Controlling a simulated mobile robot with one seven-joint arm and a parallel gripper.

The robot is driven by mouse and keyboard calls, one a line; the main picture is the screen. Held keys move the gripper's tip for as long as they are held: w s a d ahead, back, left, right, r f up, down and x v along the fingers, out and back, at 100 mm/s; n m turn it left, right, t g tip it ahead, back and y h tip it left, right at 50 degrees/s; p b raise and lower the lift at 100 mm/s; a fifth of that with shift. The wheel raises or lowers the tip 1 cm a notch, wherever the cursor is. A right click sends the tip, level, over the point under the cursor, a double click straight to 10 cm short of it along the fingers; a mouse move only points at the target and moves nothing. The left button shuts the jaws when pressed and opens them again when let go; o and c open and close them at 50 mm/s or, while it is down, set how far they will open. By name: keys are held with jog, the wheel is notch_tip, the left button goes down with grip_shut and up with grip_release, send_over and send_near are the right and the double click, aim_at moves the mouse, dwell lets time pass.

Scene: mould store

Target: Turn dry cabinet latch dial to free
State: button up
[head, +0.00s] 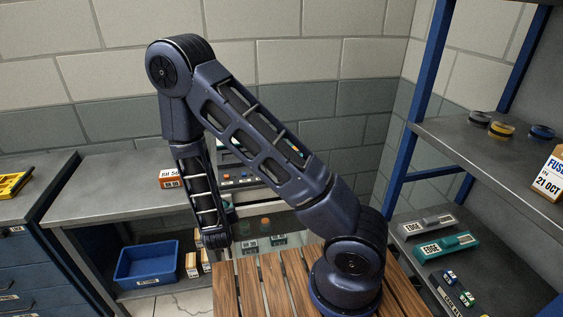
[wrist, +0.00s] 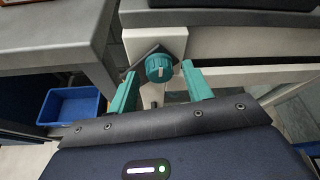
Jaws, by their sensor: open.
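The teal latch dial (wrist: 160,68) is a ribbed round knob on a dark diamond-shaped plate (wrist: 178,46), fixed to a pale cabinet frame (wrist: 146,40). In the wrist view my gripper (wrist: 159,75) is open, with one teal finger on each side of the dial. The dial lies between the fingertips; I cannot tell whether they touch it. No clear pointer or marking shows on the dial. In the head view my arm hides the dial, and its lower end is in front of the bench.
A grey bench (head: 110,190) stands behind my arm, with a labelled orange-and-white box (head: 172,179) on it. A blue bin (head: 148,264) sits below, and also shows in the wrist view (wrist: 72,106). Shelves with blue posts (head: 428,70) stand at right.

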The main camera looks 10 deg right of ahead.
jog(key=s+a+r+n+h, duration=0.2)
jog(key=s+r, duration=0.2)
jog(key=s, duration=0.6)
jog(key=w+d+r+m+g+h, duration=0.2)
jog(key=d+r+m+g, duration=0.3)
jog(key=d+r+m, duration=0.4)
jog(key=w+d+r+m+g+h, duration=0.2)
jog(key=d+r+m+g+h, duration=0.2)
jog(key=d+r+m, duration=0.6)
jog(key=shift+w+d+m+g, duration=0.3)
jog(key=shift+d+m, duration=0.8)
jog(key=shift+d, duration=1.2)
jog(key=shift+s, duration=0.1)
jog(key=w+a+f+n+y, duration=0.1)
jog(key=a+f+n+y, duration=0.1)
jog(key=a+f+n, duration=0.35)
jog(key=w+a+f+n+y, duration=0.1)
jog(key=a+f+n+y, duration=0.15)
jog(key=a+n, duration=0.65)
jog(key=w+a+f+n+y, duration=0.15)
jog(key=a+f+n, duration=0.3)
jog(key=a, duration=0.55)
jog(key=w+d+f+m, duration=0.1)
jog(key=w+d+f, duration=0.1)
jog(key=f, duration=0.7)
jog(key=shift+w+d+f+y, duration=0.2)
jog(key=shift+w+d+y, duration=0.15)
jog(key=shift+w, duration=0.3)
